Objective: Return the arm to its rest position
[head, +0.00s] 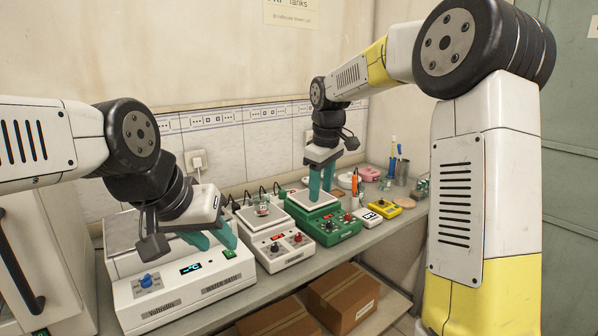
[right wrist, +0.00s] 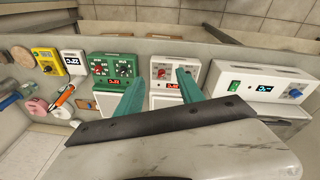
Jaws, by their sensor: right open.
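My right gripper (head: 321,188) points down over the green instrument (head: 325,218) on the bench. Its two teal fingers are apart with nothing between them. In the right wrist view this gripper (right wrist: 157,84) shows its fingers spread, with the green instrument (right wrist: 112,68) and a white instrument (right wrist: 168,72) beyond them. In the head view the right arm is raised and bent, its thick links filling the right side. My left gripper (head: 212,238) hangs over the white water bath (head: 185,288). Its teal fingers are partly hidden, and their gap is unclear.
A white stirrer (head: 283,248) with a small glass vessel (head: 262,209) on top stands between the water bath and the green instrument. A yellow meter (head: 384,207), a small white display (head: 368,217) and a pen cup (head: 402,171) are at the right. Cardboard boxes (head: 343,292) lie below the bench.

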